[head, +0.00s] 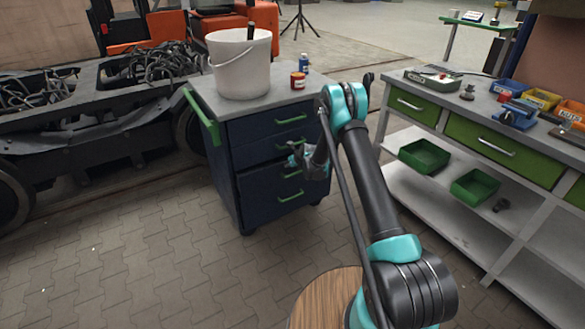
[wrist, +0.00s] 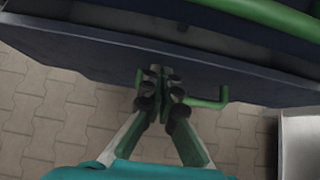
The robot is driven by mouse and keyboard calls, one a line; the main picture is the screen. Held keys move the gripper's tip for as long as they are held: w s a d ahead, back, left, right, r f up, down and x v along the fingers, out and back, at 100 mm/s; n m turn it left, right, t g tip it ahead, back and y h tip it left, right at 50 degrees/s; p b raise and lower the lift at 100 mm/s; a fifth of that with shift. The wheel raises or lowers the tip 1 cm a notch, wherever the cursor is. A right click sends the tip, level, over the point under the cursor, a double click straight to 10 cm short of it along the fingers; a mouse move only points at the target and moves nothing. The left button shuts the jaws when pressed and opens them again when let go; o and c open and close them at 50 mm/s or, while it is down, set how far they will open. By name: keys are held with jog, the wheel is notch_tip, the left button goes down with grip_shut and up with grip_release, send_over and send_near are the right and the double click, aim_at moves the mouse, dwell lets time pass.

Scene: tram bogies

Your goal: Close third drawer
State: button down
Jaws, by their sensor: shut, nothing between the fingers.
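The dark blue drawer cabinet (head: 258,190) stands left of my arm, with several drawers and green bar handles. In the head view, my gripper (head: 293,156) is in front of the middle drawers and hides part of the third drawer. The third drawer's green handle (head: 292,175) shows just below it. In the wrist view, my gripper (wrist: 160,76) is shut and empty, its fingertips at a dark blue drawer front (wrist: 100,55). A green handle (wrist: 215,102) shows partly behind the right finger. Whether the fingertips touch the front, I cannot tell.
A white bucket (head: 240,68), a red can (head: 298,80) and a blue can (head: 304,62) stand on the cabinet top. A workbench (head: 470,105) with green drawers and a lower shelf is at right. Paved floor (head: 120,250) is clear at front left.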

aim_at(285, 161)
jog(key=shift+w+a, duration=0.3)
jog(key=shift+w, duration=0.15)
jog(key=shift+w+a, duration=0.7)
jog(key=shift+w, duration=0.35)
jog(key=shift+s+d, duration=0.1)
